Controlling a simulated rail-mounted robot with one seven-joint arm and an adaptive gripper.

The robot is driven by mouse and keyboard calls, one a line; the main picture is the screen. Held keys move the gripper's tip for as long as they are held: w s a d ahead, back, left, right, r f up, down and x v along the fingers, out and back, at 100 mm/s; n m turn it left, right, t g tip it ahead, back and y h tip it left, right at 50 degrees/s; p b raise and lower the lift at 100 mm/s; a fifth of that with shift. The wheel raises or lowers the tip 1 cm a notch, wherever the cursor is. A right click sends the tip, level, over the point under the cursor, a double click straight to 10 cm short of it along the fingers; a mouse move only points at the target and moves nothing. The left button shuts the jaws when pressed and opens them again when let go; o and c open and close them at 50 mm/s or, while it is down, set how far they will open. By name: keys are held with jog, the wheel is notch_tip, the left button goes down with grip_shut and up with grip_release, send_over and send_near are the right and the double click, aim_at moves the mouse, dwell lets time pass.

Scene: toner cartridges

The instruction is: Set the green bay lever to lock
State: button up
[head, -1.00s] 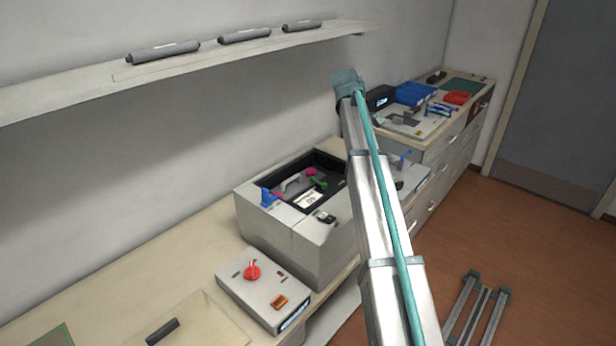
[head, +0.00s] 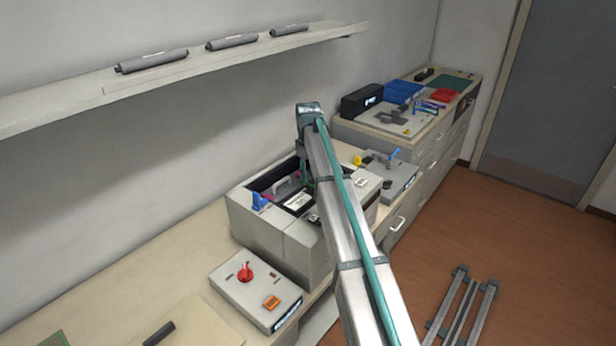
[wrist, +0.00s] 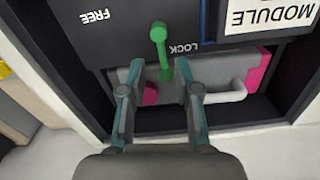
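The green bay lever (wrist: 159,45) shows in the wrist view, on a dark panel between the printed words FREE on the left and LOCK on the right. Its round knob is at the top and its lower end runs down toward my fingers. My gripper (wrist: 165,85) is open, with its two fingers on either side of the lever's lower end. I cannot tell whether they touch it. In the head view my arm reaches over the grey printer box (head: 275,235) and hides most of the lever.
The bay's walls surround the panel. A blue lever (head: 260,201) stands at the box's left edge. A control box with a red knob (head: 246,273) stands in front.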

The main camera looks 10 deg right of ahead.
aim_at(308, 184)
jog(key=shift+f, duration=1.4)
